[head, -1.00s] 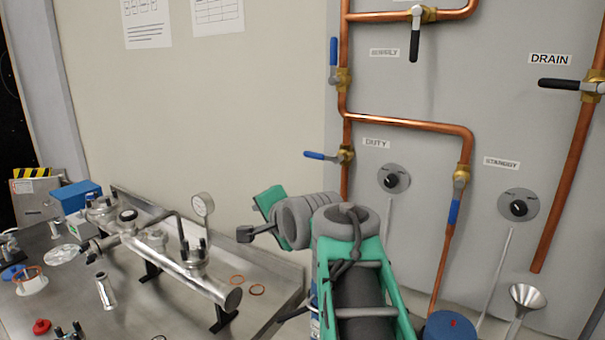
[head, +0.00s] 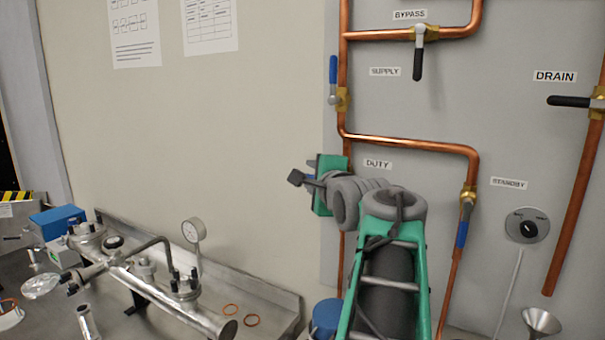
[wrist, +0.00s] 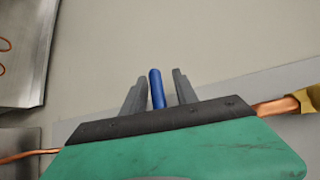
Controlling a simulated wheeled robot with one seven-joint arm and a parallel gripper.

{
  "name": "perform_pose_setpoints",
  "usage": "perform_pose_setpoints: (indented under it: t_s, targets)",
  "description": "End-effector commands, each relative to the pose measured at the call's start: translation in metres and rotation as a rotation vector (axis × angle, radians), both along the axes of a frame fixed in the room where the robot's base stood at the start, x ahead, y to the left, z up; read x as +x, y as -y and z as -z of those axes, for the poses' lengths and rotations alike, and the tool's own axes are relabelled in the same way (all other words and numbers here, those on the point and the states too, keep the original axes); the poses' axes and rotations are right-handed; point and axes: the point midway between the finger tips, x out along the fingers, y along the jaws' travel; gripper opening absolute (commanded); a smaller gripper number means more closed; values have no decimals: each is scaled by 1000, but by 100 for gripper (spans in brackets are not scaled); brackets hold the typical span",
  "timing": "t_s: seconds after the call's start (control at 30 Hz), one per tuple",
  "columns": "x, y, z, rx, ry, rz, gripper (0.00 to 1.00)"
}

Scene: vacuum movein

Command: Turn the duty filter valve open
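The duty valve's blue lever handle (wrist: 156,88) shows in the wrist view between the two grey fingers of my gripper (wrist: 155,80). The fingers are open, with a gap on each side of the handle. In the head view my gripper (head: 303,178) is at the duty valve, left of the DUTY label (head: 378,164). My green arm hides the valve body and most of the handle there. The handle's base is hidden behind the gripper in the wrist view.
The supply valve (head: 333,80) with a blue handle stands above on the same copper pipe. The standby valve (head: 464,220) hangs to the right.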

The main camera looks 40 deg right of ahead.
Motion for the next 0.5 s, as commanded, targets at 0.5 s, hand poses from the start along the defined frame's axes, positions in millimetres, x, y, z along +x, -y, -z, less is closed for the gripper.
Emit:
perform_pose_setpoints:
  t_s: [0.5]
  targets:
    - [5,-8,0,0,-1,-18,8]
